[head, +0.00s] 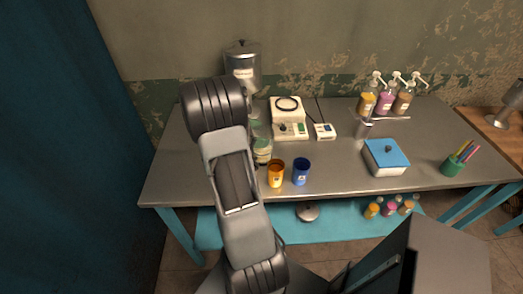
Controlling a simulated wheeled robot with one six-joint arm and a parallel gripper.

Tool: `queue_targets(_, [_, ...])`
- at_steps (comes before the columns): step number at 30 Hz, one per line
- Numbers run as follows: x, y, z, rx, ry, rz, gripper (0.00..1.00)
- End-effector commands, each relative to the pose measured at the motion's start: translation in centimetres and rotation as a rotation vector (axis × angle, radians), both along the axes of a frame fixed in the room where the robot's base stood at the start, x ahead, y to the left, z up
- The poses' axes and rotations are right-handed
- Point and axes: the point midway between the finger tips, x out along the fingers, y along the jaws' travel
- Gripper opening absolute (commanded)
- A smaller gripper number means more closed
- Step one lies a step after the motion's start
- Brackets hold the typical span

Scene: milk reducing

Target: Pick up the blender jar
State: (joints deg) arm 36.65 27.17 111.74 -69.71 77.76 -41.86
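A clear glass vessel (263,149) with a greenish tint stands on the metal table (335,179), just right of my arm. It may be the blender jar, but I cannot tell for sure; my arm hides part of it. A large metal-and-clear canister (243,66) with a dark lid and a label stands at the back left, partly behind my arm. My raised arm covers the left part of the table. My gripper's fingers do not show in the head view.
Orange (275,174) and blue (300,172) cups stand near the front edge. A white appliance (289,117), a small device (325,132), a metal cup (364,130), a blue-lidded box (386,158), pump bottles (386,98) and a green pen cup (453,166) occupy the table. The front centre-right is clear.

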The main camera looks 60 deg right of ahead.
Motion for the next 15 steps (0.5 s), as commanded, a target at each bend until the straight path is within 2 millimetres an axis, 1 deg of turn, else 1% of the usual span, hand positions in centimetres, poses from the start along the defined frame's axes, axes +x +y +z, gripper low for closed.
queue_targets(1, [0.01, 0.0, 0.0, 0.0, 0.0, 0.0, 0.79])
queue_targets(12, [0.03, 0.0, 0.02, 0.0, 0.0, 0.001, 0.43])
queue_targets(14, [0.04, 0.01, 0.02, 0.0, 0.0, 0.001, 0.38])
queue_targets(15, [0.05, -0.01, 0.09, -0.002, 0.0, 0.001, 0.37])
